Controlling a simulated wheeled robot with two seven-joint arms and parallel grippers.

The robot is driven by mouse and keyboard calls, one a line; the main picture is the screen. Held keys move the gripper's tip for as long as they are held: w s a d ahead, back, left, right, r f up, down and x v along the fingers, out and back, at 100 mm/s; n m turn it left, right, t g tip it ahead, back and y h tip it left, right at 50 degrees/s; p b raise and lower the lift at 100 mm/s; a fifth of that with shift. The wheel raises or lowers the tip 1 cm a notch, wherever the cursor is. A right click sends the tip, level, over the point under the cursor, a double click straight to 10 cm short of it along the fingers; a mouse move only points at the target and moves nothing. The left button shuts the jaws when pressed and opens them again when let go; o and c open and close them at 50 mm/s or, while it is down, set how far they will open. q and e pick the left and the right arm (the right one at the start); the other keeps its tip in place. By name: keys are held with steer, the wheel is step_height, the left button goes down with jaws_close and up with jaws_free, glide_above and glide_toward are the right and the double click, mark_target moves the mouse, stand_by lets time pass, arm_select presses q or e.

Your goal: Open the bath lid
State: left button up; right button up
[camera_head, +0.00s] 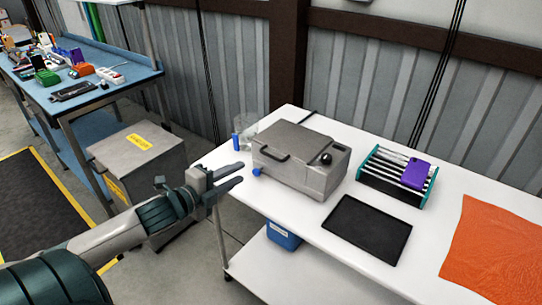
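A round black knob (325,159) sits on the sloped right part of the bath. My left gripper (242,174) is left of the bath, near the table's left edge, with its fingers apart and nothing between them. It is apart from the handle. My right gripper is not in view.
A clear beaker (247,130) and a small blue object (236,142) stand behind the bath's left side. A black tray (368,229), a rack (391,177) with a purple item (416,173) and an orange cloth (493,240) lie to the right. The table front is clear.

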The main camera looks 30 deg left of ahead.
mark_target(271, 156)
arm_select(q)
steer(key=p+x, duration=0.4)
steer(key=x, duration=1.2)
steer(key=shift+w+f, duration=0.15)
steer(key=shift+w, duration=0.1)
jaws_close()
